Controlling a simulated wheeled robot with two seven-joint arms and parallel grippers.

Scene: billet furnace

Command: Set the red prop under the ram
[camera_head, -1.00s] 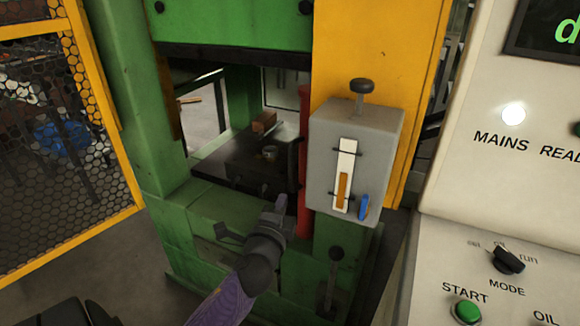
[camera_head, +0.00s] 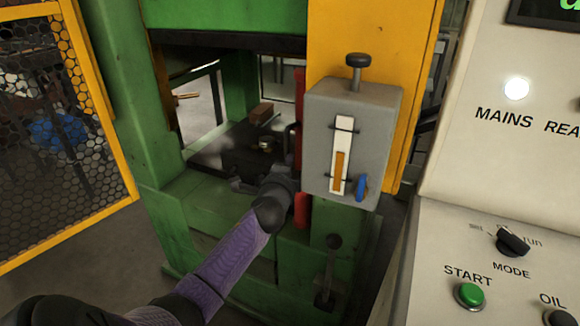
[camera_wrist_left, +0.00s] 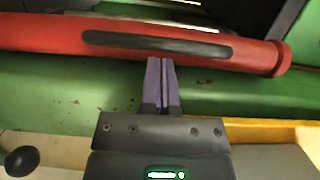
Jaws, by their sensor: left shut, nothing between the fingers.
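The red prop (camera_head: 299,105) is a tall red bar standing upright at the right side of the press opening, partly behind the grey box. In the left wrist view the prop (camera_wrist_left: 60,32) lies across the top of the picture, with a long black handle (camera_wrist_left: 155,44) on it. My left gripper (camera_head: 279,168) is in front of the opening, by the prop's handle. Its purple fingers (camera_wrist_left: 162,64) are shut and empty, just short of the handle. The green block (camera_head: 225,15) with a dark lower edge hangs above the opening. My right gripper is not in view.
A grey box (camera_head: 345,105) with a gauge and blue tab sits right of my left gripper. A black lever (camera_head: 330,265) stands below it. A brown block (camera_head: 261,113) lies inside the opening. A yellow mesh guard (camera_head: 130,165) is left; a control panel (camera_head: 500,170) is right.

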